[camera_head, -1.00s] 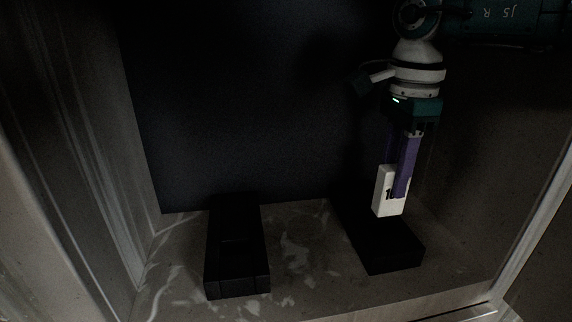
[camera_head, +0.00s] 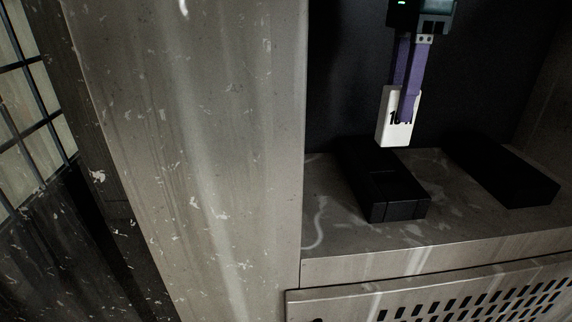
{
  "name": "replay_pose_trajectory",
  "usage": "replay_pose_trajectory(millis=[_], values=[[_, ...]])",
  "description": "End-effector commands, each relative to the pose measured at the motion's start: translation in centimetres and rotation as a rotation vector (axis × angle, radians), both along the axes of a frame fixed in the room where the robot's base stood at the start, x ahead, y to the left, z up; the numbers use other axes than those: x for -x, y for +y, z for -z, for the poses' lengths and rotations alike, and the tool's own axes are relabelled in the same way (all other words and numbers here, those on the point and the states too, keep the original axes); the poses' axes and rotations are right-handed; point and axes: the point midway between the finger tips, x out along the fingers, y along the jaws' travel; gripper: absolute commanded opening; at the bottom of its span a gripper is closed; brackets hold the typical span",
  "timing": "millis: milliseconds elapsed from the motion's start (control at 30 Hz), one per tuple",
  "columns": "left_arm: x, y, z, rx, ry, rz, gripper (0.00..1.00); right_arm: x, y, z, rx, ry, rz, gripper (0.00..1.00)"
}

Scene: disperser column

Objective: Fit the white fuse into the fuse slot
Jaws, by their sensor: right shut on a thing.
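My right gripper (camera_head: 408,95), with purple fingers, points down and is shut on the white fuse (camera_head: 392,130). The fuse is a pale upright block with black lettering partly hidden by a finger. It hangs above and a little behind the front part of a black block (camera_head: 397,208) that has a recess in its top; I take this for the fuse slot. A clear gap seems to separate fuse and block, though depth is hard to judge. A second black block (camera_head: 515,180) lies to the right. My left gripper is out of view.
The blocks stand on a scuffed cabinet shelf (camera_head: 340,240) with a dark back wall (camera_head: 335,90). A wide grey cabinet side (camera_head: 200,150) stands left. A perforated panel (camera_head: 440,300) is below the shelf front. Bare shelf shows between the blocks.

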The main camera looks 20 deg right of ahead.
Motion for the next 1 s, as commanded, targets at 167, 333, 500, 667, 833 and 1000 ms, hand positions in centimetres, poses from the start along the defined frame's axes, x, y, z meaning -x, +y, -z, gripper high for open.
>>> replay_pose_trajectory(millis=[167,333,500,667,833,1000], values=[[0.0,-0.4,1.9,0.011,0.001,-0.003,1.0,0.0,0.1,3.2,-0.002,0.003,-0.001,0.0],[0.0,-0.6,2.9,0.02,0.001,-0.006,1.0,0.0,0.1,5.4,0.0,0.001,-0.001,0.0],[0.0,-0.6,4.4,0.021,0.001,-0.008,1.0,0.0,0.1,8.1,-0.002,0.003,-0.001,0.0],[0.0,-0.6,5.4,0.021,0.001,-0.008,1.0,0.1,0.0,10.2,0.002,0.004,0.001,0.0],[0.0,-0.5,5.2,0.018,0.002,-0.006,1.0,0.1,-0.1,10.2,0.006,0.004,0.003,0.0],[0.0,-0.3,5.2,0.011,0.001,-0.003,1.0,0.1,-0.1,10.1,0.004,0.003,0.002,0.5]])
